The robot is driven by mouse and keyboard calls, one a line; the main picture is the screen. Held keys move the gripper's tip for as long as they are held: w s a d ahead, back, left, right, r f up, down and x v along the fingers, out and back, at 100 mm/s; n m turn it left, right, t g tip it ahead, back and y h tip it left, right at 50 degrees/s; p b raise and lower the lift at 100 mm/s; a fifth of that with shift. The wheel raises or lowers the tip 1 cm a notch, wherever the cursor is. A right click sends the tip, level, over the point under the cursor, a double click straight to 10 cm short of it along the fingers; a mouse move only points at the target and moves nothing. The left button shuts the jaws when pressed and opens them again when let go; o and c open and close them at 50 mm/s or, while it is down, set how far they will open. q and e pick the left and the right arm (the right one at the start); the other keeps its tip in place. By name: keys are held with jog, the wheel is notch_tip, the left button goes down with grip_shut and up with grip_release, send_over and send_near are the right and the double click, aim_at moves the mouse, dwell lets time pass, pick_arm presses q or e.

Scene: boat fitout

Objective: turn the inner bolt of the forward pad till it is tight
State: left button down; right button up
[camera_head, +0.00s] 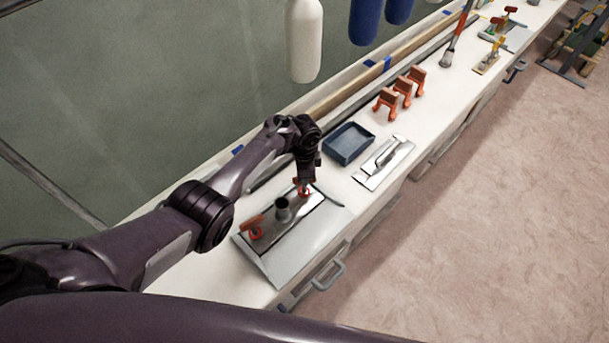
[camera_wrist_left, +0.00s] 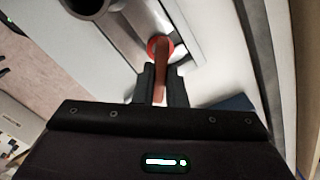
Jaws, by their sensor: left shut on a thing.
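A grey metal pad (camera_head: 308,231) lies on the white bench top, with a dark upright cylinder (camera_head: 282,209) in its middle and a red-handled bolt at each end. My left gripper (camera_head: 304,187) points down at the far bolt (camera_head: 304,194) and is shut on its red handle. In the left wrist view the red handle (camera_wrist_left: 161,72) stands between the two dark fingers (camera_wrist_left: 162,90), above a round red collar. The near bolt (camera_head: 256,229) stands free at the pad's other end. The bolt's thread is hidden. My right gripper is not in view.
A dark blue tray (camera_head: 348,143) and a trowel-like metal tool (camera_head: 384,162) lie beyond the pad. Several orange clamps (camera_head: 403,90) stand further along. A white fender (camera_head: 304,40) hangs above the bench.

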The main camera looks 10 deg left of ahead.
pick_arm(q)
jog(key=shift+w+r+m, duration=0.15)
jog(key=shift+r+m, duration=0.05)
jog(key=shift+m, duration=0.55)
jog(key=shift+w+r+m, duration=0.15)
jog(key=shift+m, duration=0.6)
jog(key=c, duration=1.6)
grip_release()
jog(key=shift+c, duration=0.2)
jog(key=shift+o, duration=0.8)
jog(key=shift+s+f+b, duration=0.1)
jog(key=shift+s+b, duration=0.15)
jog(key=shift+b, duration=0.05)
notch_tip(320, 180, up, 8)
jog(key=shift+f+p, duration=0.1)
jog(key=shift+p, duration=0.8)
